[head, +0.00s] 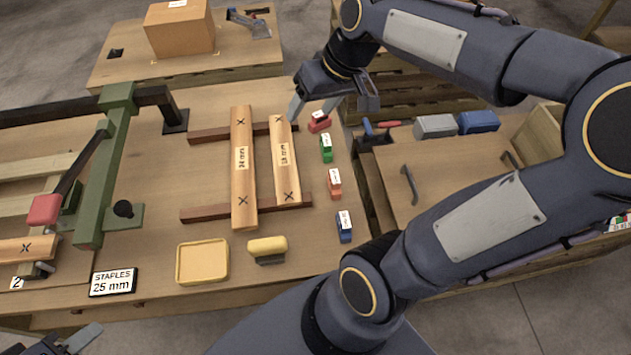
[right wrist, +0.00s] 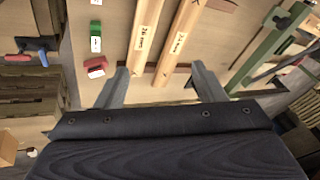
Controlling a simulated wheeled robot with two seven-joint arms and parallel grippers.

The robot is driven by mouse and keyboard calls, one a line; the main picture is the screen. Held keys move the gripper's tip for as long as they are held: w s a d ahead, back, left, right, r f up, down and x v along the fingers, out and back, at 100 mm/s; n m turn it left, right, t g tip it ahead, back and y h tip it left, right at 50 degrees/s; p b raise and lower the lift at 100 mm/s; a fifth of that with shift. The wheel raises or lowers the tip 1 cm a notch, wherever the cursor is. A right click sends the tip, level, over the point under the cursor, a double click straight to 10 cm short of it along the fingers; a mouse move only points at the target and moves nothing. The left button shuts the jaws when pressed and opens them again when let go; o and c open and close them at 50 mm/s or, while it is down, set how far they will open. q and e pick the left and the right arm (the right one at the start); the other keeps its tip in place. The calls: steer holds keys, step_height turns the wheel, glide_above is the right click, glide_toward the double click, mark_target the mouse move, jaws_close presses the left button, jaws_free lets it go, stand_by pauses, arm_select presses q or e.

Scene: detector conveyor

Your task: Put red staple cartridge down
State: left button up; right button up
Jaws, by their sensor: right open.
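The red staple cartridge (head: 318,126) sits on the table at the far end of a row of cartridges, a white label on top. In the right wrist view the red cartridge (right wrist: 95,70) is left of the left finger, not between the fingers. My right gripper (head: 332,110) is open and empty just above and behind it; its spread fingers (right wrist: 160,72) show in the wrist view. The green cartridge (head: 326,154), the orange-red cartridge (head: 334,190) and the blue cartridge (head: 344,234) stand nearer in the row. My left gripper (head: 72,343) is partly visible at the lower left.
Two wooden bars (head: 243,200) marked in mm lie across dark strips left of the row. A green frame (head: 103,180) stands at left.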

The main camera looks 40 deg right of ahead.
steer(key=s+a+f+t+y, duration=0.1)
steer(key=s+a+f, duration=0.3)
steer(key=s+a, duration=0.5)
steer(key=s, duration=0.3)
steer(key=shift+t, duration=0.3)
steer(key=shift+s+d, duration=0.1)
steer(key=shift+s, duration=0.05)
stand_by(0.8)
